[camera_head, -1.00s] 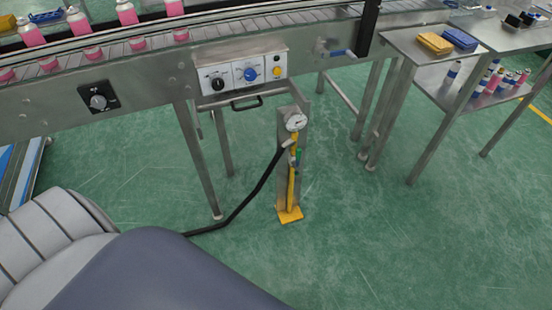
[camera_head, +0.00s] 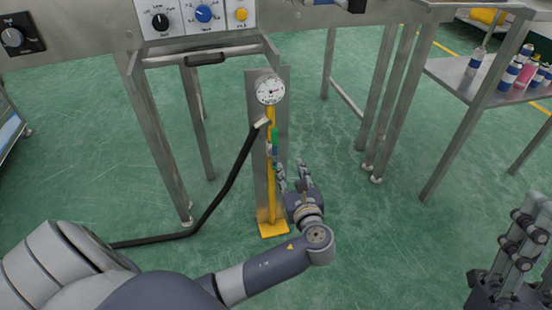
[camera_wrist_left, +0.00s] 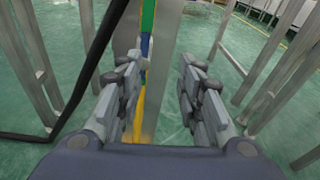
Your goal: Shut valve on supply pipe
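The yellow supply pipe (camera_head: 271,190) runs up a grey steel post (camera_head: 254,165) to a round white gauge (camera_head: 270,89). A green handle-like part (camera_head: 275,137), which looks like the valve's lever, is on the pipe below the gauge, with a blue part under it. The green part (camera_wrist_left: 148,18) shows at the top of the left wrist view. My left gripper (camera_head: 292,172) is open and empty, just right of the pipe and below the green part. In the wrist view its left finger partly covers the pipe. My right gripper (camera_head: 517,238) is at the lower right, partly cut off, away from the pipe.
A black hose (camera_head: 232,182) runs from the pipe down to the floor at left. The conveyor's control panel (camera_head: 200,15) and a handle bar (camera_head: 205,59) are above. Steel legs (camera_head: 150,140) stand on both sides. A shelf (camera_head: 460,75) with cans is at right.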

